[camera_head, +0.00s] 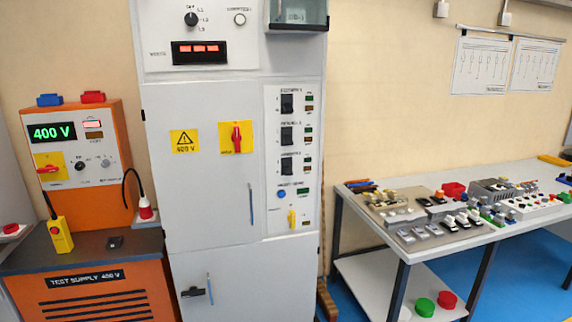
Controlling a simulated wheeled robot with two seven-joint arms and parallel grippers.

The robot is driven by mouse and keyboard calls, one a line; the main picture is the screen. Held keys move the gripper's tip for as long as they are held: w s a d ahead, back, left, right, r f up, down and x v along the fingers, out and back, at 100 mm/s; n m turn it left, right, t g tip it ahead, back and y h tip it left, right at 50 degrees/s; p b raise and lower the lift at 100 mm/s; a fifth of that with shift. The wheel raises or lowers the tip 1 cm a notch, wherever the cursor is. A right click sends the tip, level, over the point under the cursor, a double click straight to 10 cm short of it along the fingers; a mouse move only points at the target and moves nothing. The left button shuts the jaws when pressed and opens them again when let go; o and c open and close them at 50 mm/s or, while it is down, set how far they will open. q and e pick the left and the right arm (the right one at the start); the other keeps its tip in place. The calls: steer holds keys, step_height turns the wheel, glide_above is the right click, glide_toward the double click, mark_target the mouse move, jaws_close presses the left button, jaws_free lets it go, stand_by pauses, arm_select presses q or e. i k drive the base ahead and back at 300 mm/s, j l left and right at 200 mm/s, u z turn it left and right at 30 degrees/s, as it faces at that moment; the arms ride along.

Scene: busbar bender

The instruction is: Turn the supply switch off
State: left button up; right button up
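A grey cabinet (205,205) stands in the middle of the view. On its door, a red rotary handle (236,138) sits upright on a yellow plate; the small label on the plate is too blurred to read. To the left, an orange test supply unit (105,190) has another red handle (48,169) on a yellow plate, lying about horizontal. I cannot tell from the labels which one is named the supply switch. The unit's green display (52,133) reads 400 V. Neither of my grippers is in view.
A lit red meter (199,53) and a black selector knob (191,19) are on the cabinet's upper panel. A yellow handheld device (59,235) and a red-tipped plug (145,208) are by the orange unit. A workbench (356,190) with several parts stands right.

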mark_target(50, 168)
steer(key=u, duration=1.4)
steer(key=i+l, duration=0.15)
steer(key=i, duration=0.25)
steer(key=i+l+z, duration=0.1)
steer(key=i, duration=0.3)
steer(key=l, duration=0.05)
